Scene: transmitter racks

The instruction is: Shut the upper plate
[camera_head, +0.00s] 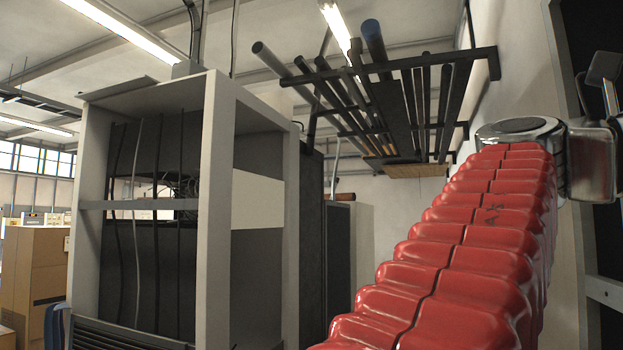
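A tall grey rack frame (213,210) stands at the left, with dark panels and several thin black cables inside it. A thin grey plate (118,89) sticks out at a slant from the rack's top front edge; I cannot tell for sure that it is the upper plate. My red-sleeved arm rises from the bottom centre to a metal wrist joint at the right. Part of my gripper (603,82) shows at the upper right edge, well apart from the rack. Its fingertips are not clear, so its opening cannot be told.
A wall rack (395,68) holding several long pipes hangs above the middle. Dark cabinets (312,240) stand behind the grey rack. A pale wall is close behind my arm, with a dark frame at the right edge. Brown boxes (33,265) stand at the far left.

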